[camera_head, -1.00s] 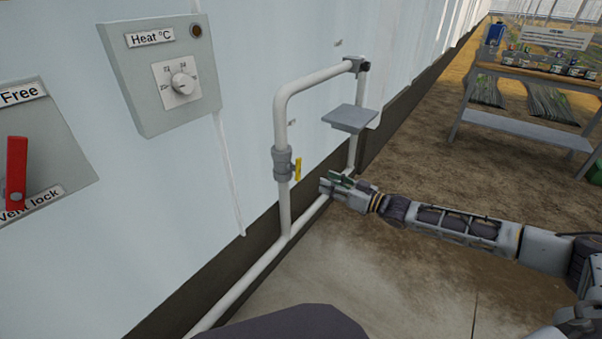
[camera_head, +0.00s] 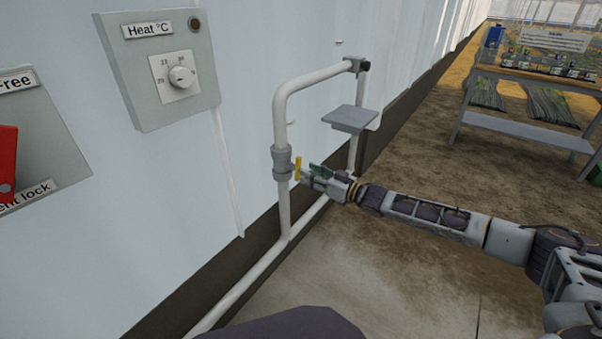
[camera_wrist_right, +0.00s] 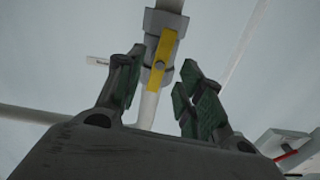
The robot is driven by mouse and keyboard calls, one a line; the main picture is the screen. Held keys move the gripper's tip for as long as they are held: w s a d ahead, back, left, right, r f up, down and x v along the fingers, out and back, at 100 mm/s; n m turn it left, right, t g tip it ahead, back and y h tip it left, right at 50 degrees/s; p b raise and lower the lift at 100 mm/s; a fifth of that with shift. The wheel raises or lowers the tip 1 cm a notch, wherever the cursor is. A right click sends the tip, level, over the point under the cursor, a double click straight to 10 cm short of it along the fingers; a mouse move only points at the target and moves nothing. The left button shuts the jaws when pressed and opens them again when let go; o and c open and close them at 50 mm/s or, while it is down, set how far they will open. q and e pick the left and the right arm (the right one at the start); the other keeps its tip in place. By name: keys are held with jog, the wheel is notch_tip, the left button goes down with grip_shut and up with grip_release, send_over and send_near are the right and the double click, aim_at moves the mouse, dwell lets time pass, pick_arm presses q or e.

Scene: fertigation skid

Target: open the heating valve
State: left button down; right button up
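The heating valve (camera_head: 282,161) is a grey body on a white vertical pipe, with a yellow lever handle (camera_head: 298,167) that lies along the pipe. My right gripper (camera_head: 308,174) is just right of the yellow handle, pointing at it. In the right wrist view, my right gripper (camera_wrist_right: 160,88) is open, with green finger pads on both sides. The yellow handle (camera_wrist_right: 161,58) shows between and beyond the fingertips there, on the grey valve body (camera_wrist_right: 163,22). I cannot tell if a finger touches it. My left gripper is not in view.
A grey heat thermostat panel (camera_head: 160,70) and a vent lock panel with a red lever (camera_head: 8,160) are on the wall at left. A small grey shelf (camera_head: 350,118) sits beside the pipe loop. A table (camera_head: 530,125) with bottles stands at back right. Bare floor lies in front.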

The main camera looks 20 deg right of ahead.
aim_at(296, 168)
jog(key=shift+b+x, duration=0.7)
jog(key=shift+x, duration=1.5)
grip_shut()
